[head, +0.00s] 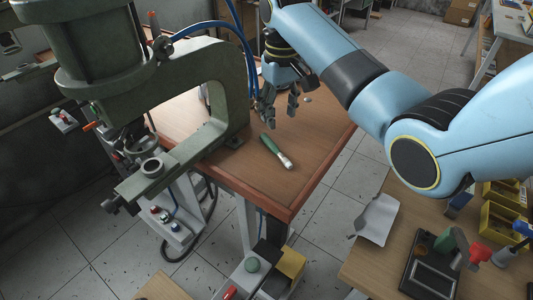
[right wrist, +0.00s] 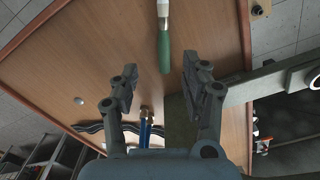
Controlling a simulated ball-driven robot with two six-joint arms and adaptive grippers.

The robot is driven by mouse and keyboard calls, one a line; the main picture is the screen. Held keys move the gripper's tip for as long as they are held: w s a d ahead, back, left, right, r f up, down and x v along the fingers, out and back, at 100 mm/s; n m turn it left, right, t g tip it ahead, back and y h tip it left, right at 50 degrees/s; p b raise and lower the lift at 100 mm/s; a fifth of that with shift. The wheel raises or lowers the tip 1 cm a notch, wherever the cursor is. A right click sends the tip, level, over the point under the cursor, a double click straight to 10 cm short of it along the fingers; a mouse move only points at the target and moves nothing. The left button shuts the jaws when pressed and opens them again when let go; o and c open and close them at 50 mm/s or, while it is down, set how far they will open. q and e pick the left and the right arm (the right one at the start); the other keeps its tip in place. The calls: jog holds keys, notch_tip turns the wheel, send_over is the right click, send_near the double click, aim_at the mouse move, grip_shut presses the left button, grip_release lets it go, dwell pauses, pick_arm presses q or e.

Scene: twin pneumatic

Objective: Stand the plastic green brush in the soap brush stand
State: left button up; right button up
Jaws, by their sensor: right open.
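The green brush (head: 275,150) lies flat on the brown wooden table, its pale end toward the front edge. My right gripper (head: 281,115) is open and empty above the table, just behind the brush's green end. In the right wrist view the brush's green handle (right wrist: 163,52) shows beyond and between the open fingertips (right wrist: 160,75), apart from them. A black holder (head: 431,270) with a round brownish recess and a grey rectangle sits on the right bench. I cannot tell for certain that it is the soap brush stand. My left gripper is not in view.
A large green press frame (head: 226,75) stands along the table's left side, close to the brush. Blue hoses run behind my gripper. The right bench (head: 375,270) holds a crumpled sheet (head: 376,219), yellow bins (head: 503,218) and a red-topped item (head: 480,252). Tiled floor separates table and bench.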

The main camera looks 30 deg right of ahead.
send_over(276, 148)
notch_tip(276, 148, down, 4)
jog(key=shift+w+d+f, duration=0.1)
jog(key=shift+w+d, duration=0.05)
jog(key=shift+f, duration=0.6)
notch_tip(276, 148, down, 5)
jog(key=shift+r+p, duration=0.2)
jog(key=shift+p, duration=0.1)
jog(key=shift+f, duration=0.2)
jog(key=shift+c, duration=0.8)
grip_shut()
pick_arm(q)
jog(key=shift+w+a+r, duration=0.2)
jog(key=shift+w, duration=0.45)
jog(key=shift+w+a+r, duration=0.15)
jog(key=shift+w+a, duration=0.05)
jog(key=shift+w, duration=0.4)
